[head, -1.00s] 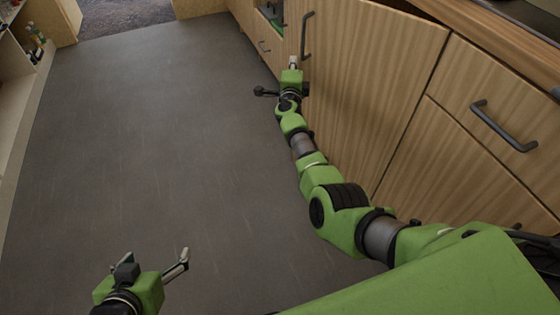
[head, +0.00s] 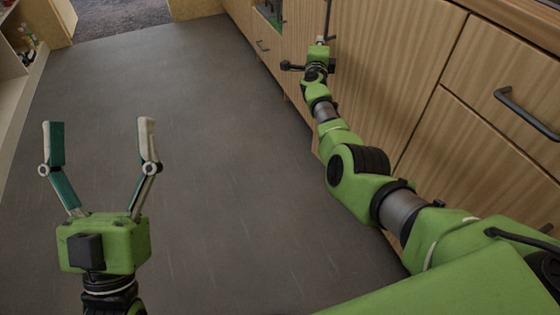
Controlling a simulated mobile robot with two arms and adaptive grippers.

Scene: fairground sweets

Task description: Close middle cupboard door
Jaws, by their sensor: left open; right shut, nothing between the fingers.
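The middle cupboard door (head: 385,75) is a wide wooden panel at the upper right. It looks about flush with the neighbouring fronts, and I see no clear gap at its right edge. Its dark vertical handle (head: 328,18) is near its left edge, cut off at the top of the view. My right gripper (head: 320,41) is shut and empty, its tips close by the door's left part, just below the handle. I cannot tell whether they touch the door. My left gripper (head: 97,121) is open and empty above the floor at the left.
A drawer with a dark handle (head: 526,113) is to the right of the door, with another wooden front below it. Further cupboard fronts (head: 264,38) continue at the far left of the row. The grey floor (head: 200,110) is clear. Shelves (head: 22,70) stand along the left edge.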

